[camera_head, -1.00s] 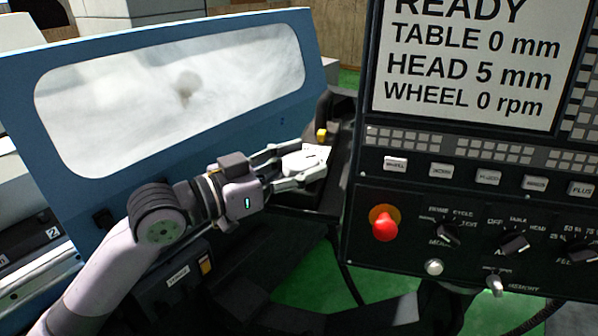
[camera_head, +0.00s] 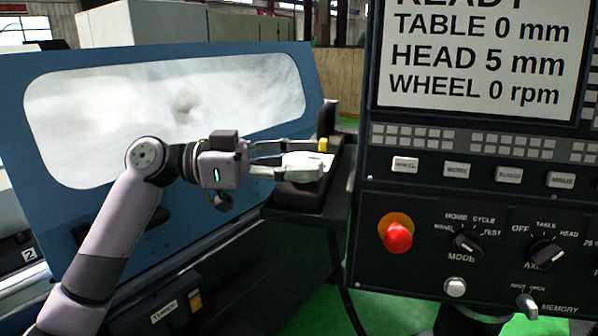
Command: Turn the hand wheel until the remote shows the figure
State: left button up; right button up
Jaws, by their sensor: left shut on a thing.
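My left gripper (camera_head: 312,158) reaches in from the left, its fingers pointing right, and is shut on a small pale thing (camera_head: 306,160) over a dark shelf (camera_head: 292,205). I cannot tell whether this pale thing is the hand wheel or the remote, as the fingers partly hide it. The panel's screen (camera_head: 480,60) reads "TABLE 0 mm", "HEAD 5 mm" and "WHEEL 0 rpm"; its top line is cut off by the picture's edge. My right gripper is not in view.
The control panel (camera_head: 440,200) fills the right side, with a red stop button (camera_head: 397,237), a mode knob (camera_head: 467,243) and an axis knob (camera_head: 546,252). A blue machine door (camera_head: 120,205) with a window stands behind my left arm. A yellow block (camera_head: 322,145) is near the fingertips.

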pick_arm(q)
jog(key=shift+f+g, duration=0.15)
jog(key=shift+g, duration=0.15)
jog(key=o, duration=1.2)
jog(key=a, duration=1.2)
jog(key=shift+w, duration=0.25)
dwell(0.6)
